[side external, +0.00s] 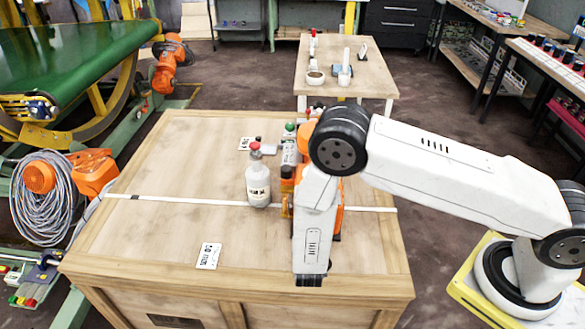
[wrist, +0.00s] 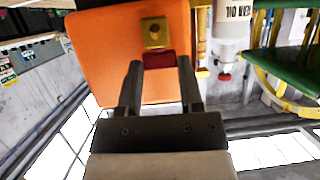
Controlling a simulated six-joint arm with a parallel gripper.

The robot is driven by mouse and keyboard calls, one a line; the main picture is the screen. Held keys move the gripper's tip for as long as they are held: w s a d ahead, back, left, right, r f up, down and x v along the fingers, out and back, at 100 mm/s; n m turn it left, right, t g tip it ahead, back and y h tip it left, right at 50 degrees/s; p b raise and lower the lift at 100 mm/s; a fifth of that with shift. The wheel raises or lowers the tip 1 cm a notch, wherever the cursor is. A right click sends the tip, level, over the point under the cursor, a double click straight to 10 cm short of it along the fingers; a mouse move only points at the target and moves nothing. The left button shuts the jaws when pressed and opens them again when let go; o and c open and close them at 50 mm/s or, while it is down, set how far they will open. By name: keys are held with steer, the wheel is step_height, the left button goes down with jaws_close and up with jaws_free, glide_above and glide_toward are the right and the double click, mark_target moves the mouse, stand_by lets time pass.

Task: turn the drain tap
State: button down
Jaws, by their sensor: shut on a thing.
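An orange housing (wrist: 105,45) fills the upper middle of the wrist view. A brass fitting (wrist: 154,32) sits on its face, with the red drain tap (wrist: 159,61) beside it. My gripper (wrist: 159,66) has its two dark fingers on either side of the red tap and is shut on it. In the side external view the orange housing (side external: 337,218) shows only in parts behind my white wrist link. My fingers and the tap are hidden there.
Small containers (side external: 289,153) stand close behind. A label card (side external: 209,256) lies near the front. The crate's left side is mostly clear.

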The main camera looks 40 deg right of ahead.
steer(key=shift+s+d+n+t+y, duration=0.1)
steer(key=shift+d+n+t+y, duration=0.1)
steer(key=shift+n+t+y, duration=0.7)
steer(key=shift+s+d+n+t+y, duration=0.15)
steer(key=shift+n+t+y, duration=0.25)
steer(key=shift+n+y, duration=0.95)
steer(key=shift+w+n+y, duration=0.1)
steer(key=shift+n+y, duration=0.15)
steer(key=shift+y, duration=0.1)
steer(key=shift+c, duration=1.2)
jaws_free()
steer(key=shift+m+g+h, duration=0.3)
steer(key=shift+m+h, duration=0.5)
